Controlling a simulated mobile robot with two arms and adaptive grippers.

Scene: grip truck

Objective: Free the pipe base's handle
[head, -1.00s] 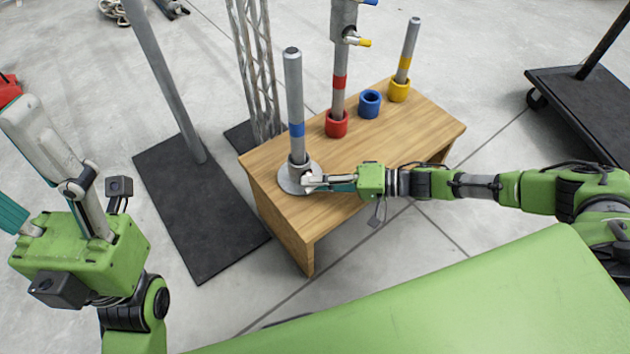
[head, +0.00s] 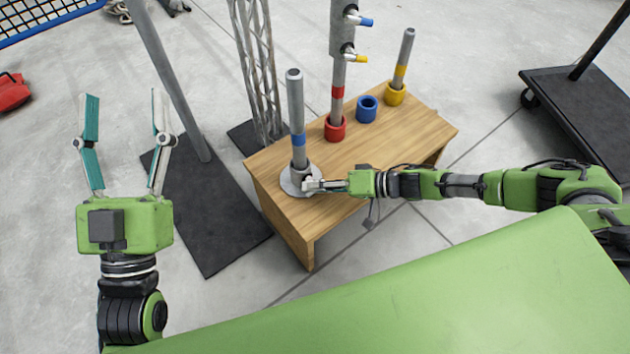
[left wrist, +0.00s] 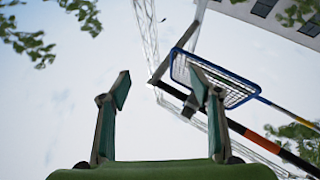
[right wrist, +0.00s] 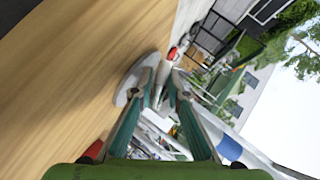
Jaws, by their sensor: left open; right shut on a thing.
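The pipe base is a grey round disc (head: 290,188) with a short collar at the near left corner of the wooden table. A grey pipe with a blue band (head: 297,108) stands upright in it. My right gripper (head: 310,184) is shut at the base's near right side, on what looks like its handle, which the fingers mostly hide. In the right wrist view the disc's edge (right wrist: 130,84) lies beside the fingertips (right wrist: 158,78). My left gripper (head: 124,100) is open and empty, left of the table, fingers pointing up.
On the wooden table (head: 385,145) stand a red collar (head: 335,129) with a pipe, an empty blue collar (head: 367,109) and a yellow collar (head: 395,94) with a pipe. A black plate (head: 205,225) with a post lies left of the table. A dark cart (head: 580,110) stands right.

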